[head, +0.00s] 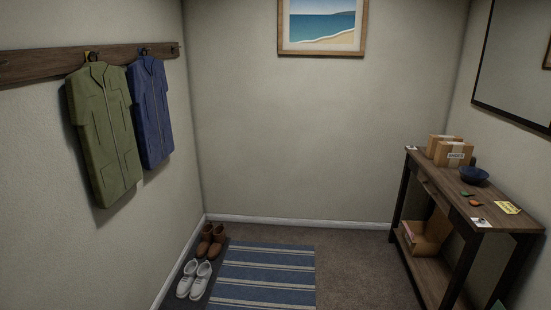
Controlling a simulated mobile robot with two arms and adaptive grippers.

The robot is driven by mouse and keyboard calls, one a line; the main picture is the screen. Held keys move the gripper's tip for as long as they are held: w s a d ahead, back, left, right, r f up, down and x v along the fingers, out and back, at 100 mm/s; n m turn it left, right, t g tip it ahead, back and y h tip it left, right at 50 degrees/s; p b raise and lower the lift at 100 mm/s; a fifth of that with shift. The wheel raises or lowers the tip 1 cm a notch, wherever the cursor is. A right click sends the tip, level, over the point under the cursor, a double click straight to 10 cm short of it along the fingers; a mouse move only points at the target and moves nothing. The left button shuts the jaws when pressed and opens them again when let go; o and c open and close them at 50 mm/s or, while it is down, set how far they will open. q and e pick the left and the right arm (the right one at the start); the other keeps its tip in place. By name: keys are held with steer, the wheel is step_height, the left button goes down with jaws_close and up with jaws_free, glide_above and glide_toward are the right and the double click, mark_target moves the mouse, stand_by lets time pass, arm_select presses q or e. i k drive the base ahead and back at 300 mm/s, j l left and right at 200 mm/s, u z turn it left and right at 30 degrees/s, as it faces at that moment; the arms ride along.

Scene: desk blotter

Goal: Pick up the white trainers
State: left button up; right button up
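The white trainers (194,279) stand side by side on a dark mat at the foot of the left wall, in the lower left of the head view. Their toes point toward the bottom of the picture. They are just left of the striped rug and in front of a pair of brown boots (211,241). Neither of my grippers shows in the head view, and nothing is seen touching the trainers.
A blue striped rug (266,275) covers the floor beside the trainers. A dark wooden console table (452,185) with boxes (454,154) and a blue bowl (474,174) stands along the right wall. A green jacket (104,135) and a blue jacket (151,112) hang at left. The carpet between is clear.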

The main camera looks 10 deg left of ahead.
mark_target(187, 284)
steer(key=i+l+u, duration=0.1)
steer(key=i, duration=1.9)
steer(key=i+u, duration=0.4)
steer(key=i+l+u, duration=0.2)
steer(key=i+u, duration=0.2)
steer(key=i+l+u, duration=0.25)
steer(key=u, duration=0.15)
steer(key=i, duration=0.05)
